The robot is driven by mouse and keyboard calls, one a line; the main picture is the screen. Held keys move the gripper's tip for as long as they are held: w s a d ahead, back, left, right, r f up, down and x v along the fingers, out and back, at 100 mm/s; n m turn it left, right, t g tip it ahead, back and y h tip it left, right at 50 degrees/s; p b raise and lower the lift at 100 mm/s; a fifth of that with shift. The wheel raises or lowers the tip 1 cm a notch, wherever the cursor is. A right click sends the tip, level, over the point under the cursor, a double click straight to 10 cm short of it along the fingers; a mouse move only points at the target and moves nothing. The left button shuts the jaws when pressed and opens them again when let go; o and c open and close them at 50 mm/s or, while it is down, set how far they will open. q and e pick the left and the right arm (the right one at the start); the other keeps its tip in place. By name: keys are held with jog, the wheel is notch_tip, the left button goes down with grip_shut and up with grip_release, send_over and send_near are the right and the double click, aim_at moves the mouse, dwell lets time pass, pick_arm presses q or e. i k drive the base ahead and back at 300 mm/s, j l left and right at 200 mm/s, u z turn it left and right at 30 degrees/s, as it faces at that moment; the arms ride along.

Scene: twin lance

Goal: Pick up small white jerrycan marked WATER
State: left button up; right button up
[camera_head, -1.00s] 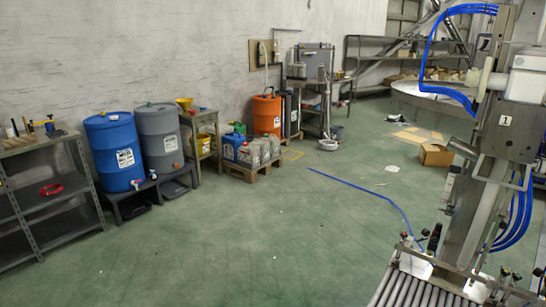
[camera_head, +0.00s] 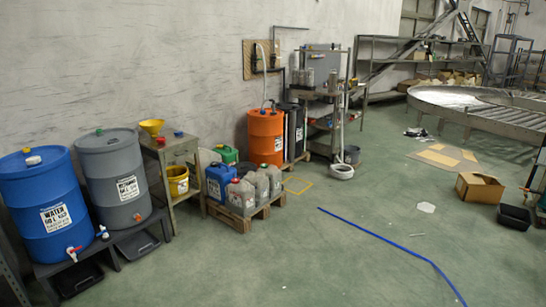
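Jerrycans stand together on a low wooden pallet (camera_head: 238,217) against the wall. A blue jerrycan (camera_head: 220,184) has a white label whose text is too small to read. Several greyish-white jerrycans stand beside it, one at the front (camera_head: 241,196) with a reddish cap and a label, another at the right (camera_head: 270,180). A green can (camera_head: 226,154) stands behind them. Part of a pale container (camera_head: 206,158) shows behind the blue one. I cannot tell which one is marked WATER. Neither of my grippers is in view.
A blue drum (camera_head: 45,205) labelled WATER and a grey drum (camera_head: 120,180) stand on low stands at left. An orange drum (camera_head: 265,138) stands beyond the pallet. A cardboard box (camera_head: 480,187) lies at right.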

aim_at(260, 183)
jog(key=i, duration=2.8)
jog(key=i+z, duration=0.1)
jog(key=i, duration=0.4)
jog(key=i+j+z, duration=0.1)
jog(key=i, duration=0.35)
jog(key=i+j+z, duration=0.1)
jog(key=i, duration=0.4)
jog(key=i+j+z, duration=0.1)
jog(key=i, duration=0.4)
jog(key=i+j+z, duration=0.1)
jog(key=i+j, duration=0.15)
jog(key=i, duration=0.2)
